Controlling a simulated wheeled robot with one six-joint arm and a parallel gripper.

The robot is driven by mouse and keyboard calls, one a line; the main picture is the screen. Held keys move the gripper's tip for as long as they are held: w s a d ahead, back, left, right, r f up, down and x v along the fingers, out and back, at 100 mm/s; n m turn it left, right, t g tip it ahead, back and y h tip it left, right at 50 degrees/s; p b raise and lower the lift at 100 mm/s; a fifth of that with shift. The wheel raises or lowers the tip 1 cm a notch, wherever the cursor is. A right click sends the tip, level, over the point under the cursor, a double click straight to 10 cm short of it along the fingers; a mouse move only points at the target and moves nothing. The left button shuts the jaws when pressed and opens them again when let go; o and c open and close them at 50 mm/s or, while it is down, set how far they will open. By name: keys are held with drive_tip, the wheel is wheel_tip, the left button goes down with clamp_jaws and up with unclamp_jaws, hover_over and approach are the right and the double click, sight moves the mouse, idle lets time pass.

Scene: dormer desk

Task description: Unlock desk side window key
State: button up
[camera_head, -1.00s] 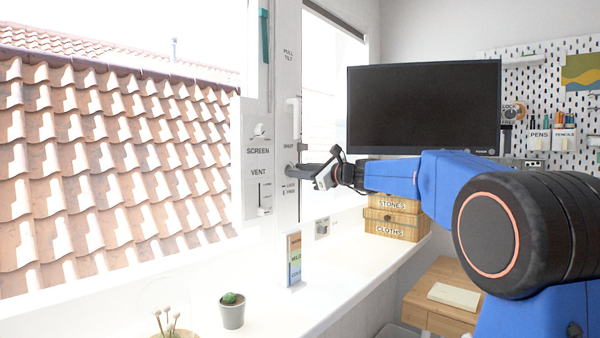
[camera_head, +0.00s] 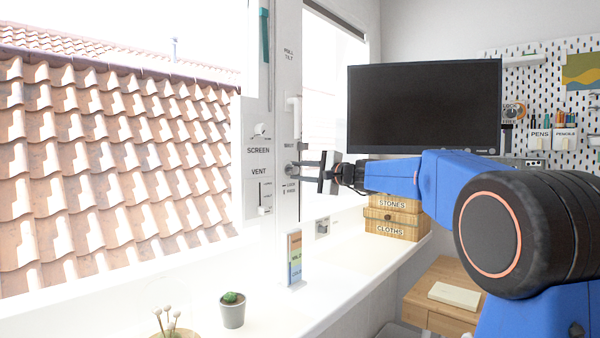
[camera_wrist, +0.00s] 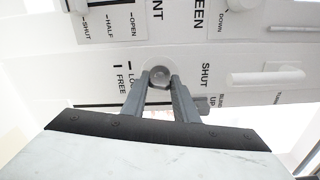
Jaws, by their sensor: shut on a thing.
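The round grey window key lock (camera_head: 290,170) sits on the white window post, by the small LOCK and FREE labels. In the wrist view the lock (camera_wrist: 160,72) is a round metallic disc between my fingertips. My gripper (camera_head: 299,171) reaches it from the right. In the wrist view its two grey fingers (camera_wrist: 159,84) converge and are shut on the small key part at the lock's centre. The fingertips mostly hide the key, so its exact angle is unclear. The white window handle (camera_head: 293,118) is above the lock, and in the wrist view (camera_wrist: 265,78) it lies to the right.
A monitor (camera_head: 424,107) and labelled boxes (camera_head: 392,228) are behind my arm.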

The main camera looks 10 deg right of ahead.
drive_tip(key=shift+f+n, duration=0.1)
drive_tip(key=shift+n, duration=1)
drive_tip(key=o, duration=1.1)
drive_tip(key=shift+c, duration=0.2)
drive_tip(key=v, duration=1.7)
drive_tip(key=shift+s, duration=0.15)
drive_tip(key=shift+d, duration=0.1)
